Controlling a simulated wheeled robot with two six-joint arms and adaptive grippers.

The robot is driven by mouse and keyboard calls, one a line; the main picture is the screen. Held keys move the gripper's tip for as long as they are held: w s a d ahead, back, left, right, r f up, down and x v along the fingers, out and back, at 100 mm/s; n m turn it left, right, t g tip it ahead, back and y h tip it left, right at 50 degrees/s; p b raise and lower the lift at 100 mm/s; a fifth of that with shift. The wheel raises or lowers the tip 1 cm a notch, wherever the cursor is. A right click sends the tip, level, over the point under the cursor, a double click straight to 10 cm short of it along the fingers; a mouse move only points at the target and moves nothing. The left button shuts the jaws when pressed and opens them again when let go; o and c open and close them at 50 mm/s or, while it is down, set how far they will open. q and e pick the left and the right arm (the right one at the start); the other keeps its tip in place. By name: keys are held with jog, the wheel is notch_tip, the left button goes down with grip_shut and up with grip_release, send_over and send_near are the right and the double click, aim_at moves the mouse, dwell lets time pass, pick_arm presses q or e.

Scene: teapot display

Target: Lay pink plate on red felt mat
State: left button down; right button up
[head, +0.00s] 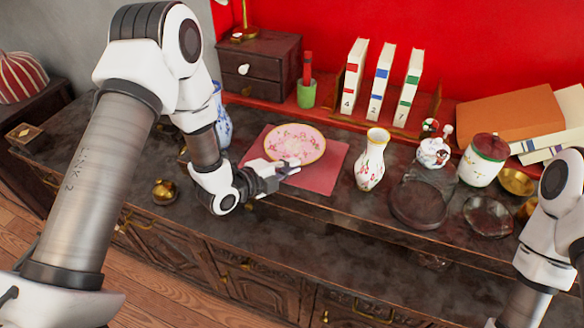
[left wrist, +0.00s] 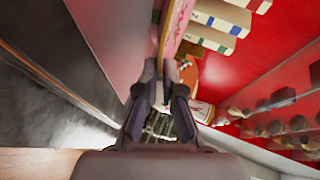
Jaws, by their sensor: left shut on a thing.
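The pink plate (head: 295,144), with a floral pattern and gold rim, shows over the red felt mat (head: 322,180) in the head view. My left gripper (head: 287,168) is shut on the plate's near rim. In the left wrist view, the plate (left wrist: 173,32) is seen edge-on between the fingertips (left wrist: 170,72), with the mat (left wrist: 105,28) to its left. The plate looks roughly parallel to the mat; I cannot tell whether they touch. My right gripper is out of view; only part of its arm shows at the right.
A floral vase (head: 371,160) stands right of the mat and a blue-and-white vase (head: 222,118) left of it. Books (head: 380,85) stand behind. The dresser's left front is mostly clear.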

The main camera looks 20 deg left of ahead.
pick_arm(q)
jog(key=f, duration=0.2)
jog(key=shift+w+d+f, duration=0.15)
jog(key=shift+w+f, duration=0.1)
jog(key=shift+f, duration=0.05)
jog(key=shift+s, duration=0.2)
jog(key=c, duration=1.6)
grip_release()
jog(key=shift+w, duration=0.1)
jog(key=shift+r, duration=0.2)
jog(key=shift+s+a, duration=0.35)
jog(key=b+v, duration=0.1)
jog(key=v, duration=1)
jog(key=s+f+n+g+y, duration=0.6)
jog(key=s+f+n+g, duration=0.6)
jog(key=s+f+n, duration=0.9)
jog(key=shift+s+a+f+n+g+y, duration=0.2)
jog(key=shift+s+f+n+g+y, duration=0.15)
jog(key=shift+s, duration=0.4)
